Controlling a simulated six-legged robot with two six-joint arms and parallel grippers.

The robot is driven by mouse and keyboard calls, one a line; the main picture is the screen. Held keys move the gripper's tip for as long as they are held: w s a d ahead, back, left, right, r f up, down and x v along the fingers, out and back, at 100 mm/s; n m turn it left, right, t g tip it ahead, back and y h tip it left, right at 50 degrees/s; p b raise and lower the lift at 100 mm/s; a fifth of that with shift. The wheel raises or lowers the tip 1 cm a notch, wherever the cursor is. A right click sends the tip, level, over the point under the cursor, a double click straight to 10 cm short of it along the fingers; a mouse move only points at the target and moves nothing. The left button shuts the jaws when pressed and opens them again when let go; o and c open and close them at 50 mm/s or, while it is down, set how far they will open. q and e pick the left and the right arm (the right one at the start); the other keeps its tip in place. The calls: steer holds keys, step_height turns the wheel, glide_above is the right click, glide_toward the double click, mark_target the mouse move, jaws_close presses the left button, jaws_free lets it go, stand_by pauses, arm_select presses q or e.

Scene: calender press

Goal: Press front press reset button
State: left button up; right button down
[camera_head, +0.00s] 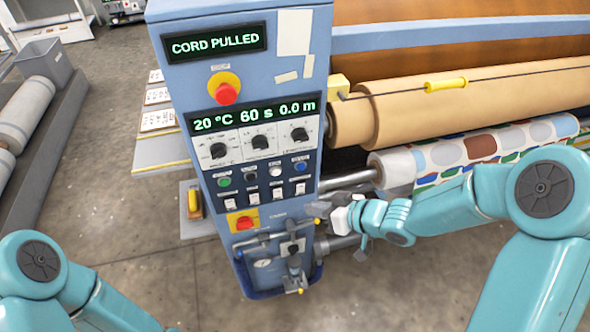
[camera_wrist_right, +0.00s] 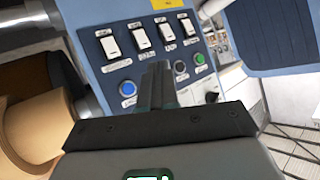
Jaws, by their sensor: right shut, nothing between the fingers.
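The blue press control panel (camera_head: 238,100) stands upright in the middle of the head view. Its button row holds a blue button (camera_head: 300,166) at the right end, beside white, black and green ones; the small labels are not legible. The right wrist view shows the panel upside down, with the blue button (camera_wrist_right: 127,88) left of the fingertips. My right gripper (camera_head: 318,212) is shut and empty, in front of the panel's lower right, below the blue button in the head view. Its fingers (camera_wrist_right: 158,78) hide part of the button row. My left gripper is out of view.
A red emergency button (camera_head: 227,93) on yellow sits higher, under a display (camera_head: 215,44) reading CORD PULLED. Dials and rocker switches are close to the buttons. A red-yellow switch (camera_head: 243,221) and pipework (camera_head: 290,250) lie below. Rollers (camera_head: 470,95) with a yellow cord handle (camera_head: 446,84) stand right.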

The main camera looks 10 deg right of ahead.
mark_target(301, 167)
steer(key=shift+w+d+r+t, duration=0.1)
steer(key=shift+d+r+t, duration=0.15)
steer(key=shift+d, duration=0.4)
steer(key=shift+w, duration=0.1)
steer(key=w+p, duration=0.3)
steer(key=w, duration=0.5)
steer(key=shift+w+a, duration=0.2)
steer(key=shift+w, duration=0.2)
steer(key=shift+f, duration=0.1)
steer(key=shift+p, duration=0.4)
stand_by(1.0)
